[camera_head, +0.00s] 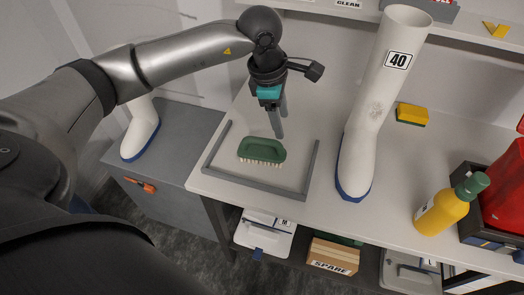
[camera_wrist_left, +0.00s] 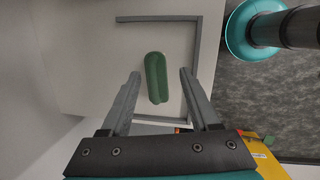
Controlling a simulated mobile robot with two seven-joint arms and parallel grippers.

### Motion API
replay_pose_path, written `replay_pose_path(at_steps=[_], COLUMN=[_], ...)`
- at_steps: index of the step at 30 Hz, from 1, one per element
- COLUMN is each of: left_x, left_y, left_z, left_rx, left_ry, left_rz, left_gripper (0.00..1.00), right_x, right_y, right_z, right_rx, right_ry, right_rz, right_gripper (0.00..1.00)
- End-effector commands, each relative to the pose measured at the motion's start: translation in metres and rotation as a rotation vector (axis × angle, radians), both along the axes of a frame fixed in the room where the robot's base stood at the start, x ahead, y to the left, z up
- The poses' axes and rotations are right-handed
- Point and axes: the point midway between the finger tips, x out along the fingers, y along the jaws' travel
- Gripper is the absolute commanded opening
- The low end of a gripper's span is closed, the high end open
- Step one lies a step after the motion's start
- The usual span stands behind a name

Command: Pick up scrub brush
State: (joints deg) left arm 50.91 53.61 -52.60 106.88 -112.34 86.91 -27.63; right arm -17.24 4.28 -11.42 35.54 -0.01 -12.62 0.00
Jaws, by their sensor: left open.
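The scrub brush (camera_head: 262,150) has a green back and pale bristles. It lies bristles down on the bench inside a low grey frame (camera_head: 250,184). In the left wrist view the brush (camera_wrist_left: 156,78) shows from above, lying between the lines of the two fingers and beyond their tips. My left gripper (camera_head: 278,122) is above and just behind the brush, pointing down, apart from it. In the left wrist view the left gripper (camera_wrist_left: 160,75) has its fingers wide apart with nothing between them. My right gripper is not in view.
A white boot marked 40 (camera_head: 365,120) stands right of the frame. A yellow sponge (camera_head: 412,114), a yellow bottle (camera_head: 442,211) and a dark crate (camera_head: 480,236) are farther right. Another white boot (camera_head: 141,135) stands on a grey cabinet at left. A shelf edge (camera_head: 330,10) runs above.

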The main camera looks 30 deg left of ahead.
Motion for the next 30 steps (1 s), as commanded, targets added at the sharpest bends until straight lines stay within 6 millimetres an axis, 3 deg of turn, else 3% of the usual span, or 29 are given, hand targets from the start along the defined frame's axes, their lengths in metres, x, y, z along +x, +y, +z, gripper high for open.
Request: replay_pose_path(at_steps=[1,3,6,11,21,30], left_x=[0.002,0.003,0.003,0.005,0.017,0.019], left_y=[0.020,0.038,0.051,0.054,0.057,0.059], left_z=[0.005,0.009,0.010,-0.012,-0.076,-0.100], left_rx=[0.071,0.139,0.188,0.196,0.192,0.192], left_ry=[-0.001,0.001,0.006,0.012,0.011,0.012], left_rz=[0.014,0.026,0.036,0.038,0.036,0.037], left_gripper=[0.62,0.62,0.62,0.62,0.62,0.62], right_x=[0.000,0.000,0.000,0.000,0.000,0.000], right_y=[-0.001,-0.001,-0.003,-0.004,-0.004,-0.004], right_z=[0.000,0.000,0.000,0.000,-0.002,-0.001], right_rx=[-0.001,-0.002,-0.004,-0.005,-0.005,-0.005], right_ry=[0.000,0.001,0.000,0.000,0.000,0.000], right_rz=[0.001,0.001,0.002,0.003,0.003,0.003], right_gripper=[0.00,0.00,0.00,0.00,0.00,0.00])
